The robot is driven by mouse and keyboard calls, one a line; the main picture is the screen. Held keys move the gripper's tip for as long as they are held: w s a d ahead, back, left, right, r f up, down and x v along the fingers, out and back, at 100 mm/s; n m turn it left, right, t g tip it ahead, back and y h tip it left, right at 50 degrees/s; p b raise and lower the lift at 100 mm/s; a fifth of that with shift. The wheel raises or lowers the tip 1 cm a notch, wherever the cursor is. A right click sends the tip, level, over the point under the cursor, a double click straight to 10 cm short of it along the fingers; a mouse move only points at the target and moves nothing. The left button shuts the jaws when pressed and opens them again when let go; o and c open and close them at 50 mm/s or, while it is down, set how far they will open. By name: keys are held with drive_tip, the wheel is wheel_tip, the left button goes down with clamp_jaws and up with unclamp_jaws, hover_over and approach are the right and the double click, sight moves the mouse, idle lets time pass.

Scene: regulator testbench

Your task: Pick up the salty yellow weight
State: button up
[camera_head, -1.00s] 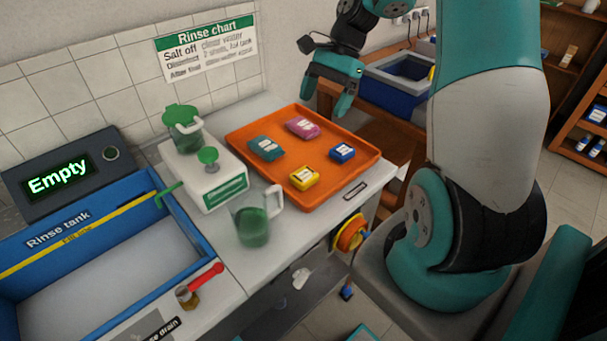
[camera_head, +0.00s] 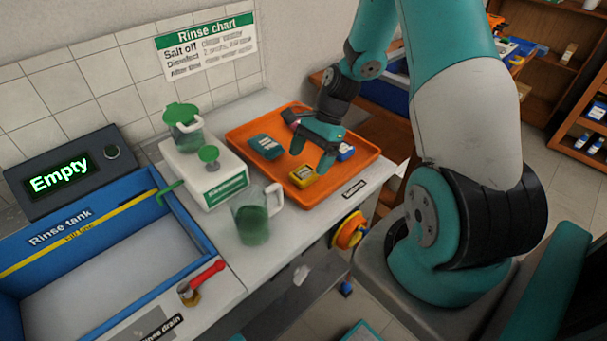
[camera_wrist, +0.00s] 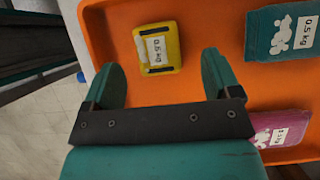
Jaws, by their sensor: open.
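The yellow weight (camera_head: 303,176) lies on the orange tray (camera_head: 238,141) near its front edge. In the wrist view the yellow weight (camera_wrist: 158,48) has a white label reading 0.5 kg and sits just beyond the fingertips, between their lines. My gripper (camera_head: 309,155) is open and empty above the tray, its fingers over the area beside the yellow weight. In the wrist view my gripper (camera_wrist: 160,58) shows two teal fingers spread apart, not touching it.
On the tray are a teal weight (camera_head: 266,147), a blue weight (camera_head: 345,152) and a pink weight (camera_wrist: 282,128), mostly hidden in the head view. A jug of green liquid (camera_head: 252,218) stands left of the tray. The rinse tank (camera_head: 60,240) display reads Empty.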

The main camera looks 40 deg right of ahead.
sight(304, 172)
drive_tip(key=x, duration=0.3)
drive_tip(key=shift+s+a+f, duration=0.15)
drive_tip(key=shift+s, duration=0.05)
drive_tip(key=shift+c, duration=0.2)
drive_tip(key=c, duration=1.3)
